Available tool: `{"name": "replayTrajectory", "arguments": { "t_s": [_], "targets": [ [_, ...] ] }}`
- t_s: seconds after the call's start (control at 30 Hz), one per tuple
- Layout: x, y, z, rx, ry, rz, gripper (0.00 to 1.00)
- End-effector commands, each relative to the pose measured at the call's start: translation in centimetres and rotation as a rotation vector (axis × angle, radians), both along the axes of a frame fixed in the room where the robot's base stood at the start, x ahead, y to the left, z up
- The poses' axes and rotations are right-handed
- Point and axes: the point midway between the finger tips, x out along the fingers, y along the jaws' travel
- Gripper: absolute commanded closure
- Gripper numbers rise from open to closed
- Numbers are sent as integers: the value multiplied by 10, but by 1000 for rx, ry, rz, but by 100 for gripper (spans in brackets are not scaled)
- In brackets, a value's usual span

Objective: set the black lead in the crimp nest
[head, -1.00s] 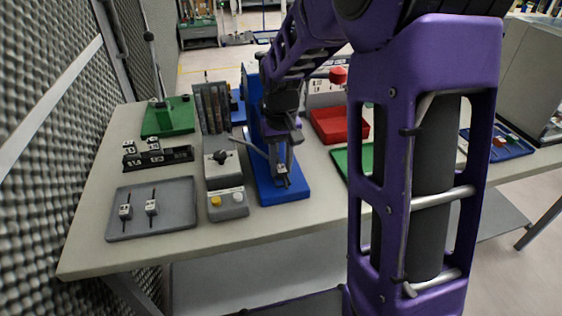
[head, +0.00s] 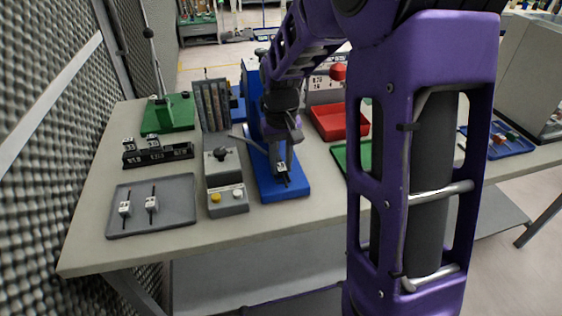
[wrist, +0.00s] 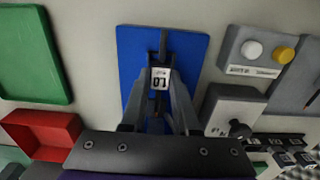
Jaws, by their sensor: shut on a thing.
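My gripper (head: 282,160) is shut on a black lead that carries a white tag with dark marks. In the wrist view the tag (wrist: 160,78) sits between the fingertips of my gripper (wrist: 160,88), and the thin black end (wrist: 163,42) points away from me. The lead is over the blue base plate (head: 293,191) of the blue press, also in the wrist view (wrist: 190,50). I cannot make out the crimp nest, or whether the lead touches anything beneath it; the fingers and tag cover that spot.
A grey tray (head: 178,215) with two tagged leads is at the front left. A grey button box (head: 228,202) and a black-knobbed block (head: 221,160) stand close left of the press. A black rack (head: 175,154) is behind the tray. A red bin (head: 327,125) is right of the press.

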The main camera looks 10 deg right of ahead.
Motion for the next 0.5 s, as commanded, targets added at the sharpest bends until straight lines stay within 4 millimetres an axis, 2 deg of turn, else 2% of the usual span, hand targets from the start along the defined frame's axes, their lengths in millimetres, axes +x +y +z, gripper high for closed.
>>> {"name": "replayTrajectory", "arguments": {
  "t_s": [0.17, 0.2, 0.4, 0.5],
  "targets": [
    [0, 0, -6, 0, 1, 0, 100],
    [0, 0, -6, 0, 0, 0, 69],
    [0, 0, -5, 0, 0, 0, 36],
    [0, 0, -5, 0, 0, 0, 36]
  ]
}}
